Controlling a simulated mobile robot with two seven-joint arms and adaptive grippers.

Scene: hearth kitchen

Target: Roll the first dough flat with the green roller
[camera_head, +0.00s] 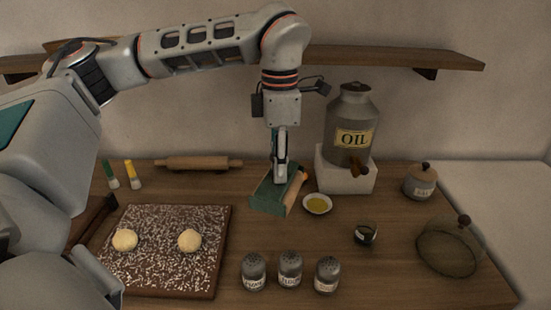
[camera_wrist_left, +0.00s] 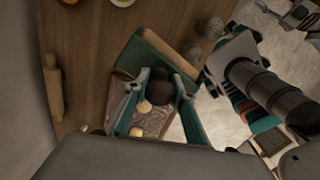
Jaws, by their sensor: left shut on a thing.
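My left gripper (camera_head: 281,180) is shut on the green roller (camera_head: 267,195), a green body with a pale wooden cylinder along one side. In the left wrist view, the green roller (camera_wrist_left: 148,52) shows beyond the fingers, with its dark round handle between them. It is right of the board; its height above the table is hard to tell. Two pale, round dough balls sit on the floured board (camera_head: 165,275): a left dough (camera_head: 125,240) and a right dough (camera_head: 190,240). Both look unflattened. My right gripper cannot be made out.
Several shakers (camera_head: 290,270) stand in front. A glass lid (camera_head: 449,250) is at right.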

